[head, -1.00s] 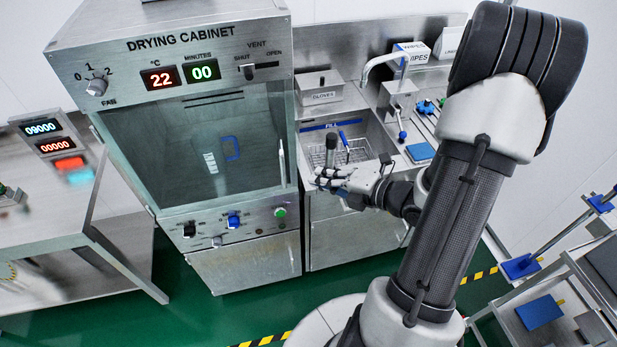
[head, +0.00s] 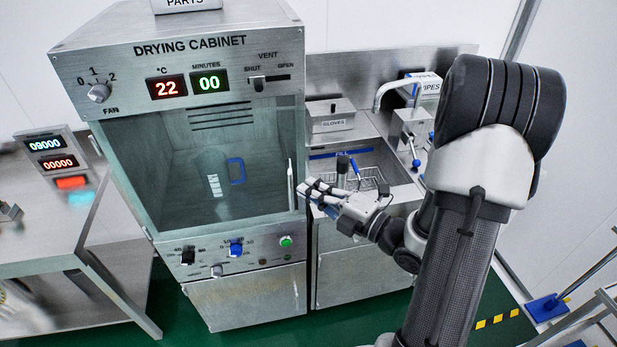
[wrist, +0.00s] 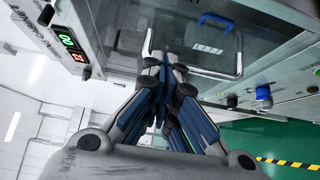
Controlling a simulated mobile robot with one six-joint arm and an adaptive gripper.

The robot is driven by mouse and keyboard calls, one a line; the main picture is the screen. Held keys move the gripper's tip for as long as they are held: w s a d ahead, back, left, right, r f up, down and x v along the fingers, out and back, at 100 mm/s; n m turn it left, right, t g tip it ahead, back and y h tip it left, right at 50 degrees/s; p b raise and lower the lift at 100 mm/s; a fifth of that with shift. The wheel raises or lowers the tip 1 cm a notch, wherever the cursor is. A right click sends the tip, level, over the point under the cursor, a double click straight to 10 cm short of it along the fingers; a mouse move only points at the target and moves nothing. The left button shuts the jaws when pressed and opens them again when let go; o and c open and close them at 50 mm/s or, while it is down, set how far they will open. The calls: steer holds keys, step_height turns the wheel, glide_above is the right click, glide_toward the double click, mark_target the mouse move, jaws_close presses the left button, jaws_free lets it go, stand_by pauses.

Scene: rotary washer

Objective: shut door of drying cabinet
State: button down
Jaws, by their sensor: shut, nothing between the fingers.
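The drying cabinet (head: 190,55) stands left of centre in the head view. Its glass door (head: 200,205) covers the chamber and looks shut or nearly so; I cannot tell whether a small gap is left. The pale upright door handle (head: 291,186) is at the door's right edge. My gripper (head: 303,188) is shut and empty, just right of the handle. In the wrist view the fingertips (wrist: 165,64) overlap one end of the bar handle (wrist: 205,73); contact cannot be told. A blue-handled clear vessel (head: 236,170) shows through the glass.
A knob panel (head: 260,248) lies below the door. A steel table (head: 55,230) stands at left. Green floor (head: 370,310) is open in front.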

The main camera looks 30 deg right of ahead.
mark_target(307, 158)
steer(key=shift+w+d, duration=0.2)
steer(key=shift+w, duration=0.5)
steer(key=shift+w+d, duration=0.25)
steer(key=shift+w, duration=0.45)
steer(key=shift+w+d, duration=0.2)
steer(key=shift+w, duration=0.5)
steer(key=w+b, duration=0.1)
steer(key=w+d+b, duration=0.1)
steer(key=w, duration=0.1)
steer(key=w+d+b, duration=0.1)
steer(key=w, duration=0.1)
steer(key=shift+w+d+f, duration=0.15)
steer(key=shift+w+f, duration=0.05)
steer(key=shift+w+d+r, duration=0.15)
steer(key=shift+d+r, duration=0.05)
steer(key=shift+r, duration=0.3)
steer(key=shift+b, duration=0.35)
